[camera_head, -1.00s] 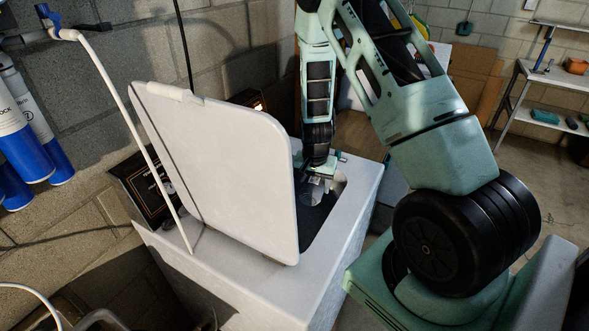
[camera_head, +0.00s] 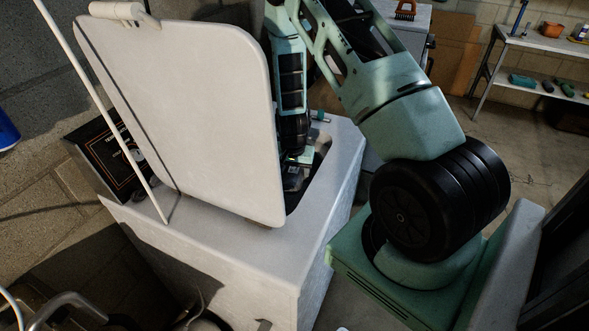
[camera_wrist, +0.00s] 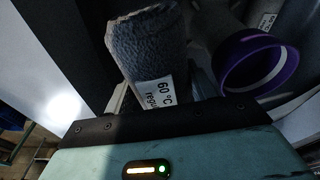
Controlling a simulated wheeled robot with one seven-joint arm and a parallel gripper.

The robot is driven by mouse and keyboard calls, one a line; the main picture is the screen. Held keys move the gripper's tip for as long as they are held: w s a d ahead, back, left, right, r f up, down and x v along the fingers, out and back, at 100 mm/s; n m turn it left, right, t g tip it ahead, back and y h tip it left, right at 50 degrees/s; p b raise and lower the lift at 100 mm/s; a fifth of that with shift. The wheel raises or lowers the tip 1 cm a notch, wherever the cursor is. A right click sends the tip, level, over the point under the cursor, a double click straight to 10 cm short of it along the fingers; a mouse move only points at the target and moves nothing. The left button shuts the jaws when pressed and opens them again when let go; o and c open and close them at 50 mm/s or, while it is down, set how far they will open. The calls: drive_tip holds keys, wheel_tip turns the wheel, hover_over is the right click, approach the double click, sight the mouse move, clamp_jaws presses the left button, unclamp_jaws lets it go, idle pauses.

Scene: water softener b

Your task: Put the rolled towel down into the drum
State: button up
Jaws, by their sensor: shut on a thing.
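The rolled towel (camera_wrist: 146,48) is a blue-grey fuzzy roll with a white "60 °C" label, seen in the wrist view. My gripper (camera_wrist: 163,88) is shut on it near the label. In the head view my gripper (camera_head: 297,177) reaches down into the dark opening of a white cabinet (camera_head: 225,245), behind its raised lid (camera_head: 190,115). The lid hides part of the opening, and I cannot make out the towel there. No part is clearly recognisable as the drum. The wrist view shows a purple-rimmed round thing (camera_wrist: 227,75) to the right of the towel, apart from it.
A thin white pipe (camera_head: 105,115) runs down in front of the lid. A dark box (camera_head: 100,150) stands left of the cabinet. A shelf unit (camera_head: 545,45) holding small items is at the far right, with open floor before it.

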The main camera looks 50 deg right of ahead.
sight(293, 172)
wheel_tip(293, 172, down, 14)
drive_tip(key=b, duration=0.8)
drive_tip(key=shift+r+b, duration=0.2)
drive_tip(key=shift+b, duration=0.2)
drive_tip(key=o, duration=1.1)
drive_tip(key=shift+r, duration=0.1)
drive_tip(key=r, duration=0.5)
drive_tip(key=s+a+r, duration=0.1)
drive_tip(key=r, duration=0.5)
drive_tip(key=a+r, duration=0.1)
drive_tip(key=r, duration=0.5)
drive_tip(key=shift+s+a, duration=0.1)
drive_tip(key=shift+s, duration=0.05)
